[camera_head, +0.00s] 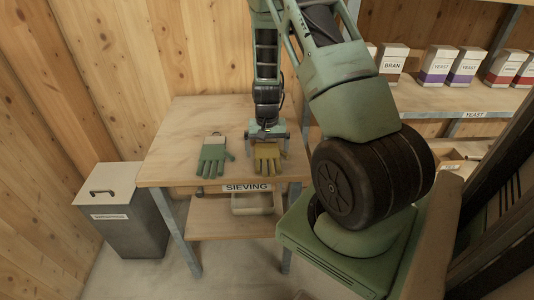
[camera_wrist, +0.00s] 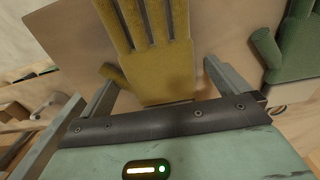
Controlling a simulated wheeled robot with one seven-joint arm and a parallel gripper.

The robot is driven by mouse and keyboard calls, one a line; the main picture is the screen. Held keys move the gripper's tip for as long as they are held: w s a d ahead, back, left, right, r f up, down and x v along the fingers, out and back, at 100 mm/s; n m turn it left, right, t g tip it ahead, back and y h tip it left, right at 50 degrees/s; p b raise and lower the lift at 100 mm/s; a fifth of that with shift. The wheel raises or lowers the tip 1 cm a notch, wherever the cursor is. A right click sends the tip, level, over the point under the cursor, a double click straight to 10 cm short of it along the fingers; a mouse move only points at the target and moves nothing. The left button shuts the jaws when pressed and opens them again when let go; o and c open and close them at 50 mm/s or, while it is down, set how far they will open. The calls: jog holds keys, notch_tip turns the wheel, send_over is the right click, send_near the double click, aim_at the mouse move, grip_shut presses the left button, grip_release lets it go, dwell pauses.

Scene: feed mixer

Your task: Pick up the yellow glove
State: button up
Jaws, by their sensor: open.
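The yellow glove (camera_head: 267,158) lies flat on the wooden table (camera_head: 180,122), close to its front edge above the SIEVING label. In the wrist view the yellow glove (camera_wrist: 155,50) has its fingers toward the top and its cuff between my two fingers. My gripper (camera_head: 268,138) is over the cuff end of the glove. In the wrist view my gripper (camera_wrist: 160,85) is open, with one finger on each side of the cuff. I cannot tell whether the fingers touch the glove or the table.
A green glove (camera_head: 213,158) lies left of the yellow one; it also shows at the right in the wrist view (camera_wrist: 298,45). A grey bin (camera_head: 126,215) stands left of the table. A shelf (camera_head: 450,98) with several boxes is at right. The table's left part is clear.

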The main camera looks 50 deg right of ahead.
aim_at(267, 152)
jog(key=c, duration=1)
jog(key=shift+c, duration=0.2)
notch_tip(267, 152, up, 10)
